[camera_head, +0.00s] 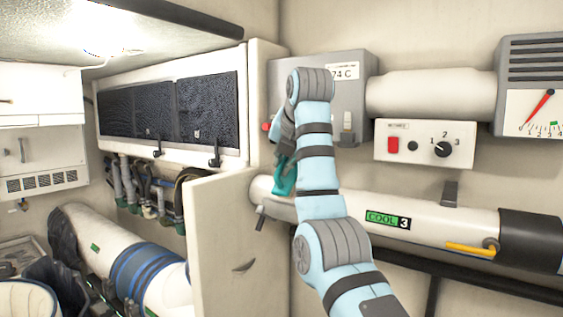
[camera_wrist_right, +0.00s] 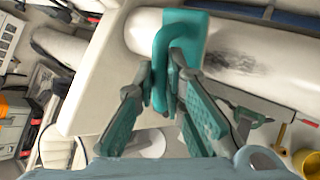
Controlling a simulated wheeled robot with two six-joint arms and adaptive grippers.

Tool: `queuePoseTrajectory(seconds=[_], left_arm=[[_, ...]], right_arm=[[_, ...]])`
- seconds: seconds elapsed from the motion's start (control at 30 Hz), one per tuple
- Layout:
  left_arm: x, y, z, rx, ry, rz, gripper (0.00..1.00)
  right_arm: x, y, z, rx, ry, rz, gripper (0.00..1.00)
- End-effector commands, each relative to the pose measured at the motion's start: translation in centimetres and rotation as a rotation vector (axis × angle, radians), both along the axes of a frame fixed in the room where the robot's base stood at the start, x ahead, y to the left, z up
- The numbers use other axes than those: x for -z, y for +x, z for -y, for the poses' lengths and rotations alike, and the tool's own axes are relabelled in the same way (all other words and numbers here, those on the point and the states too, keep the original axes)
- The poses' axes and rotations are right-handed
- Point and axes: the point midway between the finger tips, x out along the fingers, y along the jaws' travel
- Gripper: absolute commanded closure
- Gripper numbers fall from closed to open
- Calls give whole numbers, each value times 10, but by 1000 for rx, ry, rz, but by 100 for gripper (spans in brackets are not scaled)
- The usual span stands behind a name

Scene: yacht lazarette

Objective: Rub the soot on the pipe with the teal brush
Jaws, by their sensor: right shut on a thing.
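My right gripper (camera_wrist_right: 160,95) is shut on the handle of the teal brush (camera_wrist_right: 190,38) in the right wrist view. The brush is at the white pipe (camera_wrist_right: 280,50), close to its left part; I cannot tell whether it touches. A dark soot patch (camera_wrist_right: 232,62) shows on the pipe just right of the brush. In the head view, the brush (camera_head: 284,178) shows below my right gripper (camera_head: 283,150), beside the left end of the pipe (camera_head: 350,210). My right arm hides part of the pipe there, and the soot does not show. My left gripper is not in view.
An open cabinet door (camera_head: 225,250) stands left of the pipe. A grey box (camera_head: 350,85) and a switch panel (camera_head: 424,142) are on the wall above. A yellow lever (camera_head: 468,249) sticks out from the pipe at right.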

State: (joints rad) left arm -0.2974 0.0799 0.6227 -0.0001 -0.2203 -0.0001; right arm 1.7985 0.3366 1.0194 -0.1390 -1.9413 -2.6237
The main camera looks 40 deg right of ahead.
Motion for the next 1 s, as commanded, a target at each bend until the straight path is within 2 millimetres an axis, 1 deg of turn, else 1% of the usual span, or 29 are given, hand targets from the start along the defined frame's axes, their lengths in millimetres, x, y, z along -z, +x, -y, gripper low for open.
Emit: queuePoseTrajectory(seconds=[0.07, 0.17, 0.5, 0.9, 1.0], left_arm=[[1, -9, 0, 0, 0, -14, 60], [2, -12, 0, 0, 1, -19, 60], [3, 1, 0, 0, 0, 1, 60], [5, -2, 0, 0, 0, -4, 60], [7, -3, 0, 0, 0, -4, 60]], right_arm=[[2, 1, 1, 0, 0, 0, 100], [3, 1, 2, 0, 0, 0, 100], [9, 2, 6, 0, 0, -1, 100], [14, 3, 11, -1, 0, -1, 100], [15, 1, 11, 0, 0, 0, 100]])
